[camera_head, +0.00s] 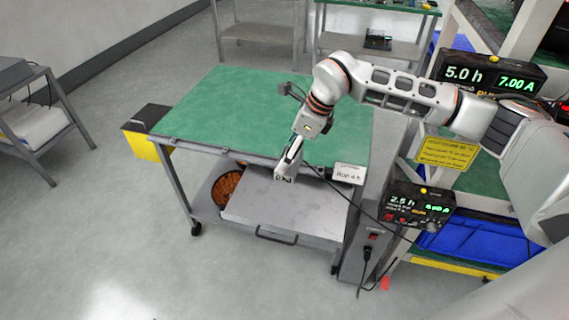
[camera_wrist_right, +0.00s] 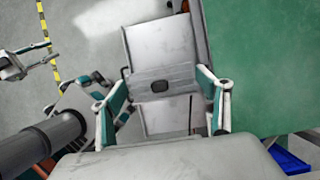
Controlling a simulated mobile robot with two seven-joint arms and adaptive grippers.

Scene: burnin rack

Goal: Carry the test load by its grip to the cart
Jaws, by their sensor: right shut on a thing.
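The test load, a flat grey metal box (camera_head: 285,212), shows low at the front of the green-topped cart (camera_head: 230,110), with a bar handle on its near side. My right gripper (camera_head: 284,178) points down at the box's far end. In the right wrist view, the grey box (camera_wrist_right: 160,50) lies between the two fingers of my right gripper (camera_wrist_right: 162,98), which is shut on its dark grip (camera_wrist_right: 160,86). The exact finger contact is hard to see.
A round brown thing (camera_head: 227,187) sits on the cart's lower shelf. At right stands a rack with timer displays (camera_head: 490,77), a yellow sign (camera_head: 447,152) and blue bins (camera_head: 465,243). A cable hangs by the rack.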

